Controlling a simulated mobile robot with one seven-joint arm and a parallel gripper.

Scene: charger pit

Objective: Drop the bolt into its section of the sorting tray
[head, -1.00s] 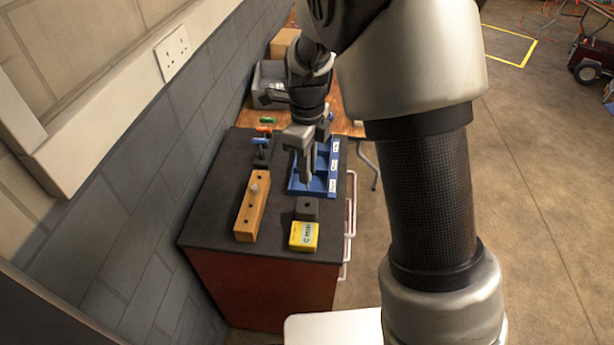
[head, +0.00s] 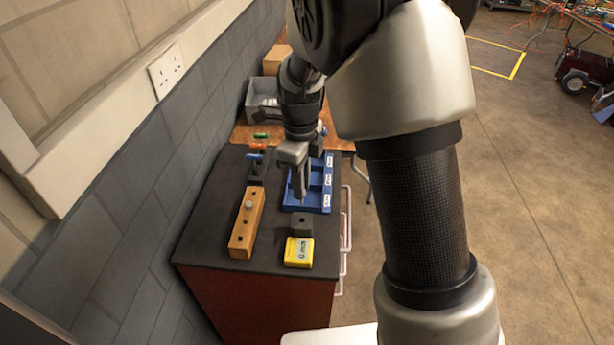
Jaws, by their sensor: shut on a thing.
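The blue sorting tray (head: 318,203) lies on the dark top of the red cabinet, with white labels along its right side. Several compartments show, but their labels are too small to read. My gripper (head: 301,196) points down over the left part of the tray. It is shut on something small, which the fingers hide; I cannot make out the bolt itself. I cannot tell how far the fingertips are above the tray floor.
A wooden block (head: 242,235) with holes and a grey peg stands at left. A dark block (head: 302,224) and a yellow box (head: 299,252) are in front of the tray. Screwdrivers with coloured handles (head: 256,156) stand behind left. A grey bin (head: 262,104) sits further back.

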